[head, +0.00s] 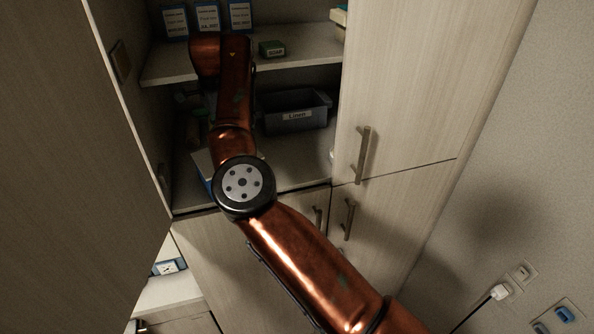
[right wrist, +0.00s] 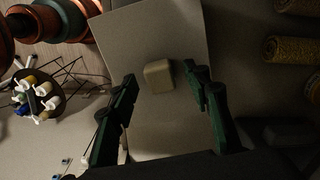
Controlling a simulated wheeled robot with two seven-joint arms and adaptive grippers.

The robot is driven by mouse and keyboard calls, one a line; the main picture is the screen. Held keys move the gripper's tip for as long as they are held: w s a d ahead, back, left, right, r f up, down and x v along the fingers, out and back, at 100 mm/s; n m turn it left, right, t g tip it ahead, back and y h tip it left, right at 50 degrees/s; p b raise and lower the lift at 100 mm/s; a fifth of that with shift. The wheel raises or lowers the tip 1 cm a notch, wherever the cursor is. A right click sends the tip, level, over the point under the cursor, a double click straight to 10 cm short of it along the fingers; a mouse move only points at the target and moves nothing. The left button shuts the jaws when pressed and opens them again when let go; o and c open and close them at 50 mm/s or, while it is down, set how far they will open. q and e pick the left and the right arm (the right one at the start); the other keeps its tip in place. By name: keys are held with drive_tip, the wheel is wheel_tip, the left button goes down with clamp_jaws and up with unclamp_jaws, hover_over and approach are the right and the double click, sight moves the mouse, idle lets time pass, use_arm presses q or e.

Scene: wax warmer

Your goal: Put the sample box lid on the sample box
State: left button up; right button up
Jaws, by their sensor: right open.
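My right arm reaches into the open cabinet in the head view; its gripper is hidden there behind the arm. In the right wrist view my right gripper (right wrist: 161,76) is open, its two dark green fingers apart. A small beige rounded block (right wrist: 158,76) lies on a pale flat panel (right wrist: 153,30) and appears between the fingertips; I cannot tell whether it is the sample box, its lid or something else. No contact shows. I cannot identify the sample box or its lid for certain in either view. My left gripper is not in view.
A grey labelled bin (head: 297,112) stands on the lower shelf. Cabinet doors (head: 405,85) flank the opening. The wrist view shows rolled towels (right wrist: 290,50) and a round bottle rack (right wrist: 38,95).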

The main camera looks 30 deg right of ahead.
drive_tip(key=shift+r+p, duration=2.1)
drive_tip(key=shift+r, duration=0.45)
drive_tip(key=shift+r+p, duration=0.85)
drive_tip(key=shift+r, duration=0.45)
